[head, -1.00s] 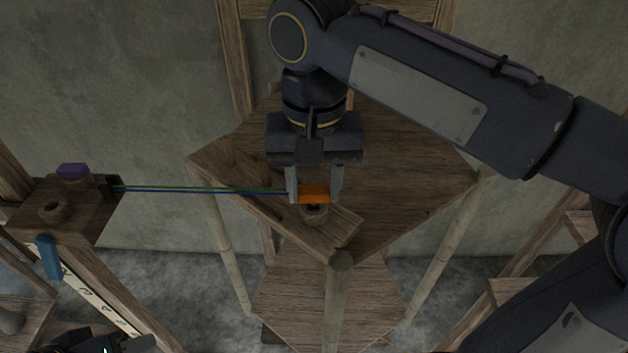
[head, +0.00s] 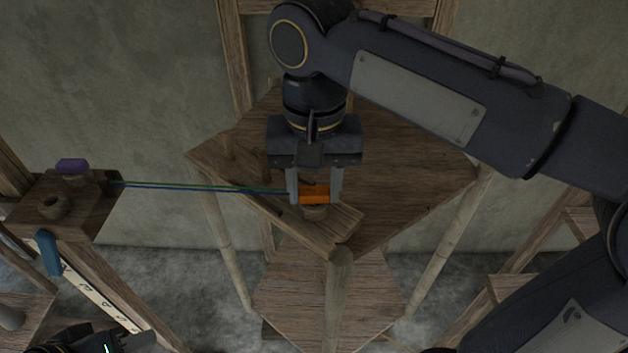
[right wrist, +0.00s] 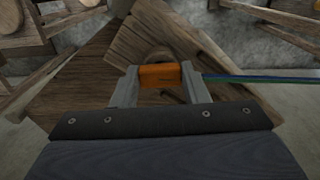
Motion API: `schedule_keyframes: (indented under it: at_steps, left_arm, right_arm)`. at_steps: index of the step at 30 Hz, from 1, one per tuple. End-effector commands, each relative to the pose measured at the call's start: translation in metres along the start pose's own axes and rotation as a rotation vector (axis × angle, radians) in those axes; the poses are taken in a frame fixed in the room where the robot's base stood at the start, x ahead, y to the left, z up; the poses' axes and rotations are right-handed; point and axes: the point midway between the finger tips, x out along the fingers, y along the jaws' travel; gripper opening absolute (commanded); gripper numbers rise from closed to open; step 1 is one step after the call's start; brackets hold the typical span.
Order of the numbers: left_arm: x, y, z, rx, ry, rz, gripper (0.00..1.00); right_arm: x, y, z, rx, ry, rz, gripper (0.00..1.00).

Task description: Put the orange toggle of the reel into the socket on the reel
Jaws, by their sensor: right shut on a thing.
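The orange toggle (head: 314,195) is held between the fingers of my right gripper (head: 315,190). It also shows in the right wrist view (right wrist: 160,76), gripped across its ends by both fingers (right wrist: 160,88). The round wooden socket (head: 315,213) sits on the reel's board (head: 345,222), directly under the toggle. The toggle hides the socket's top, so I cannot tell how far it is seated. Blue and green threads (head: 200,187) run left from the toggle. My left gripper (head: 135,341) is at the bottom left edge, only partly seen; its fingers are unclear.
A wooden block (head: 85,215) at left bears a purple toggle (head: 73,166) and an empty round socket (head: 54,206). A blue piece (head: 49,253) hangs at its front. The wooden table (head: 410,180) under the reel has free room on the right.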

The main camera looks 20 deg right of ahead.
Motion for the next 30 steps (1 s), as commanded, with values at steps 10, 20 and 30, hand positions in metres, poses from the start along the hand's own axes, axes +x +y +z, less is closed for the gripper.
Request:
schedule_keyframes:
  at_steps: [10,20,30]
  left_arm:
    - [0.0004,-0.0002,0.0002,0.0,0.0,0.0,0.36]
    - [0.0004,-0.0001,0.0002,0.0,0.0,0.0,0.36]
    - [0.0002,-0.0001,0.0001,0.0,0.0,0.0,0.36]
  right_arm:
    - [0.0001,-0.0001,0.0,0.0,0.001,-0.001,0.59]
    - [0.0001,-0.0002,0.0,0.0,0.001,-0.001,0.76]
    - [-0.0001,-0.0002,0.0,0.0,0.001,-0.001,0.88]
